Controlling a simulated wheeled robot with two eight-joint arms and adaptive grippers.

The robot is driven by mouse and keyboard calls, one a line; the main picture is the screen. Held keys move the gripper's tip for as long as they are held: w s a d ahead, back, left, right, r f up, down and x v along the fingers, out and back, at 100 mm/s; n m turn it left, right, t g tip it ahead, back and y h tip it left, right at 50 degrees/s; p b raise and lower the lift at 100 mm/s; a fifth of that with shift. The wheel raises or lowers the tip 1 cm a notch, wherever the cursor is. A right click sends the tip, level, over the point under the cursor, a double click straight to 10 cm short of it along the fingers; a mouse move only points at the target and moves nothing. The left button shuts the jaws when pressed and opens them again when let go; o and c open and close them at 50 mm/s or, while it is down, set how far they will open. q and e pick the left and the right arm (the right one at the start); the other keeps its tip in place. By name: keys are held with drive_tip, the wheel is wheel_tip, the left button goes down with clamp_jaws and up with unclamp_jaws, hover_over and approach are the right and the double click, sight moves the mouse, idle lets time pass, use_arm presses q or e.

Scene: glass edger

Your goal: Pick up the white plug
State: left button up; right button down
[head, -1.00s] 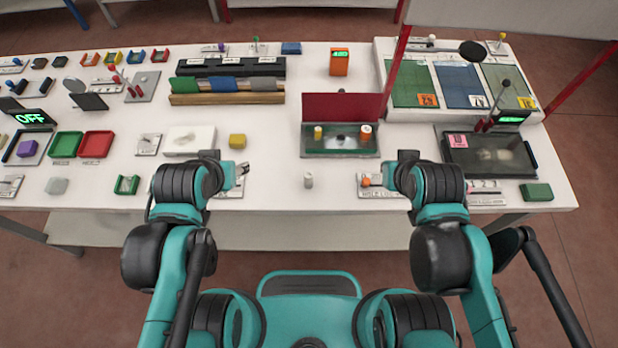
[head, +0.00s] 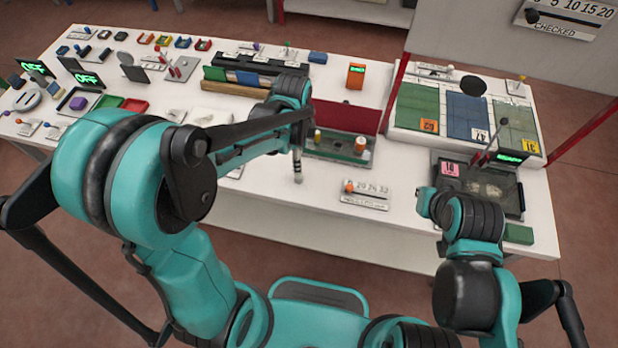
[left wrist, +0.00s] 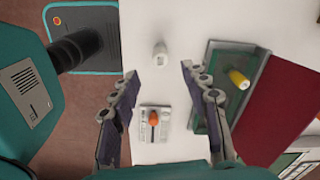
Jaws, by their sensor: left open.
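The white plug (left wrist: 160,54), a small pale cylinder, stands on the white table in the left wrist view. In the head view the plug (head: 298,179) shows just below my left fingertips, near the table's front edge. My left gripper (left wrist: 158,72) is open and empty, pointing down over the table. In the left wrist view the plug lies between the lines of the two fingers, a little beyond their tips. In the head view the left fingers (head: 297,157) look narrow, seen edge-on. My right gripper (head: 426,202) is at the table's front right, its fingers unclear.
A green tray (left wrist: 214,58) with a yellow peg (left wrist: 238,79) and a dark red panel (head: 347,115) stand close beside my left gripper. A small plate with an orange knob (head: 349,186) lies right of the plug. The table's front edge is near.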

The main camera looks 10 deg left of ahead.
use_arm(q)
drive_tip(key=shift+f, duration=0.4)
wheel_tip(320, 180, down, 7)
drive_tip(key=b, duration=0.2)
drive_tip(key=shift+w+f+b, duration=0.1)
drive_tip(key=shift+f+b, duration=0.1)
drive_tip(key=shift+b, duration=0.2)
drive_tip(key=shift+r, duration=0.1)
clamp_jaws()
